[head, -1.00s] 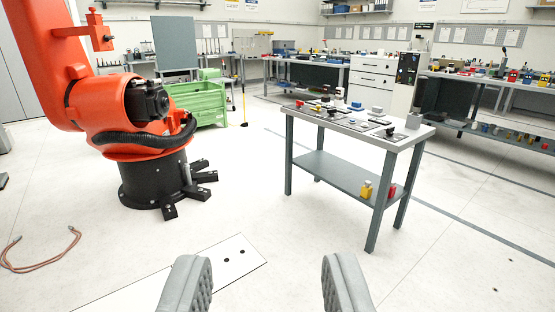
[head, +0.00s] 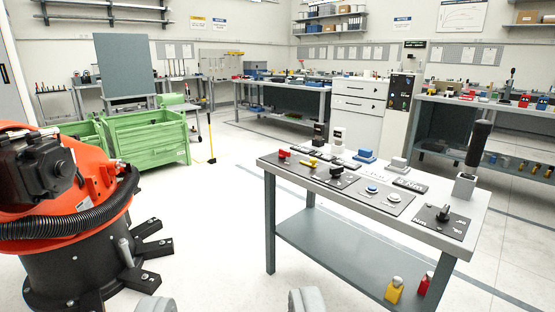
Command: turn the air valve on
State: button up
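The grey work table (head: 450,240) stands right of centre with control panels on its top. On the panels I see a red handle (head: 284,153), a yellow lever (head: 308,162), a black knob (head: 337,171), a blue button (head: 372,189) and another black knob (head: 444,212) at the near right. I cannot read the labels, so I cannot tell which of these is the air valve. My gripper (head: 230,303) is open and empty at the bottom edge, its two fingertips wide apart. It is short of the table and touches nothing visible.
An orange robot arm on a black base (head: 75,275) stands at the left. Green bins (head: 145,140) are behind it. A black-handled upright (head: 478,145) rises from the table's right side. Yellow and red bottles (head: 394,290) sit on the lower shelf. Floor left of the table is clear.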

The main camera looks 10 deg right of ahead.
aim_at(283, 154)
jog(key=i+j+z, duration=0.1)
jog(key=i+z, duration=0.15)
jog(key=i, duration=0.2)
jog(key=i+l+u, duration=0.1)
jog(key=i, duration=0.35)
jog(key=i+l, duration=0.2)
jog(key=i, duration=0.25)
jog(key=i+l+u, duration=0.15)
jog(key=i, duration=0.35)
jog(key=i+l, duration=0.3)
jog(key=i+l+u, duration=0.15)
jog(key=i, duration=0.4)
jog(key=l, duration=0.1)
